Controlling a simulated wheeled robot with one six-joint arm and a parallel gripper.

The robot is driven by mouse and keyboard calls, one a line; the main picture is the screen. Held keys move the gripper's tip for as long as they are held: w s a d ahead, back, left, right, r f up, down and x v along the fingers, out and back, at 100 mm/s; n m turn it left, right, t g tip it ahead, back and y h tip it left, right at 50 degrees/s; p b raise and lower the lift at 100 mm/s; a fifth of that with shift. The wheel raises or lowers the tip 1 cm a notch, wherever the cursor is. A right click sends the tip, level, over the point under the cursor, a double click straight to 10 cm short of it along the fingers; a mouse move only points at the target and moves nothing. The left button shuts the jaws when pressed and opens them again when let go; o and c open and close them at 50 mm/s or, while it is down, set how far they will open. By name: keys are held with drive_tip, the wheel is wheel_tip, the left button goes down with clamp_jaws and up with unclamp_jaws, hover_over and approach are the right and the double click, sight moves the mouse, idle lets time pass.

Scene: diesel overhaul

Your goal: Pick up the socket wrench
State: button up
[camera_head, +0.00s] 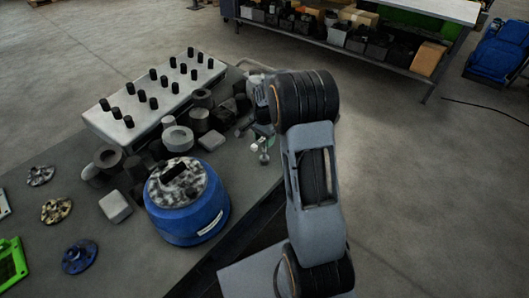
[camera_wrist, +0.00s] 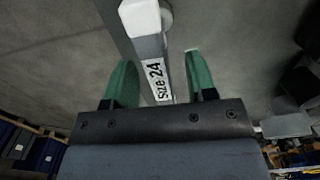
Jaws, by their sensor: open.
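The socket wrench (camera_wrist: 153,45) shows close up in the wrist view, a grey metal bar with a white "Size 24" label. It runs from the top of the picture down between the green fingers of my gripper (camera_wrist: 160,72). The fingers are open, one on each side of the bar, with a visible gap at both sides. In the head view my arm hides most of my gripper. Small pale metal parts (camera_head: 264,157) show beside it near the table's right edge; I cannot tell whether they belong to the wrench.
The grey table (camera_head: 135,235) carries a blue round housing (camera_head: 190,225), a pale block with several black pegs (camera_head: 150,105), and loose grey and black cylinders just left of my arm. A shelf bench (camera_head: 385,45) stands at the back.

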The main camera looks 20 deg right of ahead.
sight(264, 157)
drive_tip(key=shift+d+f, duration=0.1)
drive_tip(key=shift+f, duration=1.6)
clamp_jaws()
